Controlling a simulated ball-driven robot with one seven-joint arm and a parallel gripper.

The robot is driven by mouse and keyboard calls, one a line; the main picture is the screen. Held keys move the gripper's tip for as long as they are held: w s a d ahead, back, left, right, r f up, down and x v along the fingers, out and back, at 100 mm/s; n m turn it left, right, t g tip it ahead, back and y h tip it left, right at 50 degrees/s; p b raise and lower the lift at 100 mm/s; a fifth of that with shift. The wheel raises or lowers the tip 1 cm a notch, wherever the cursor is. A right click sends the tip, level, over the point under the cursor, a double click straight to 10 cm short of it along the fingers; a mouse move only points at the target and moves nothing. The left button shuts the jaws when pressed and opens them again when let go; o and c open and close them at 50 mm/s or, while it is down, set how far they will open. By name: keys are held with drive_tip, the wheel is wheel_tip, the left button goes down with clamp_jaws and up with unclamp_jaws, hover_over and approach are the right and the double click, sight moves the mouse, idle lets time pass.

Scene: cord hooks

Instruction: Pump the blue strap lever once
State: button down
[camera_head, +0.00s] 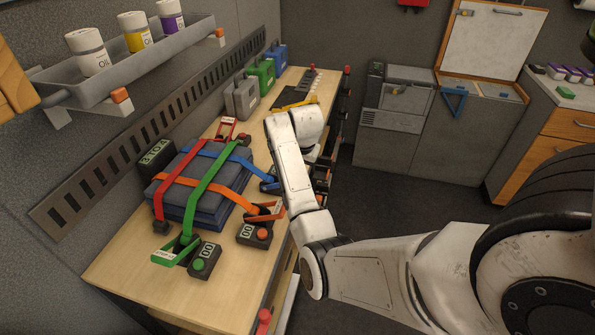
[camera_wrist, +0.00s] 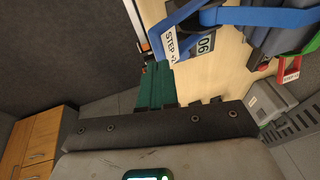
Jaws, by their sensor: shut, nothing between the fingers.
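The blue strap (camera_head: 255,171) crosses a dark blue padded bundle (camera_head: 200,205) on the workbench. Its blue lever (camera_head: 270,185) is at the bundle's right side, partly hidden by my white arm. In the wrist view, the blue lever (camera_wrist: 185,14) is at the top with a "STEP +2" label, beside a counter (camera_wrist: 206,44) that appears to read 06. My gripper (camera_wrist: 160,126) shows as a dark bar along the bottom of the wrist view, below and apart from the lever.
Green lever (camera_head: 176,250), orange lever (camera_head: 266,212) and red lever (camera_head: 227,128) surround the bundle. Black counter boxes (camera_head: 204,260) stand near the front edge. Grey, green and blue cases (camera_head: 241,100) line the back. Open floor (camera_head: 400,180) lies right of the bench.

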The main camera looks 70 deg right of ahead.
drive_tip(key=v, duration=0.6)
drive_tip(key=shift+s+r, duration=0.2)
drive_tip(key=shift+r, duration=0.05)
idle(0.6)
